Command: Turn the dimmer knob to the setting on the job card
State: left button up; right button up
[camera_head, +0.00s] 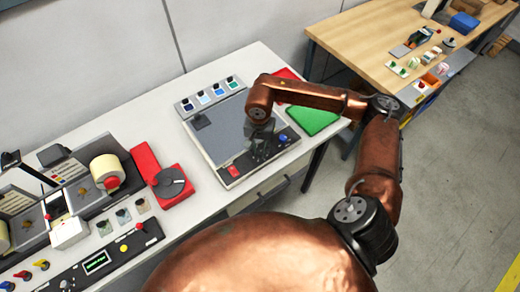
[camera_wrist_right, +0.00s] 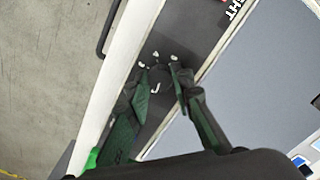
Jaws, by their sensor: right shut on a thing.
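The light table (camera_head: 222,128) has a dark control strip along its front edge. My right gripper (camera_head: 262,146) reaches down onto that strip, to the right of a red switch (camera_head: 235,171). In the right wrist view my right gripper (camera_wrist_right: 158,74) has its two dark green fingers closed around the small dark dimmer knob (camera_wrist_right: 157,76). White marks show around the knob on the strip; its exact setting cannot be read. I cannot make out a job card. My left gripper is not in view.
A green mat (camera_head: 313,119) lies right of the light table. Several small colour pads (camera_head: 203,97) line its back edge. A red device (camera_head: 172,184) and the rewinder with a label roll (camera_head: 105,169) stand to the left. A wooden bench (camera_head: 350,40) stands behind right.

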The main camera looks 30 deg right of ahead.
grip_shut()
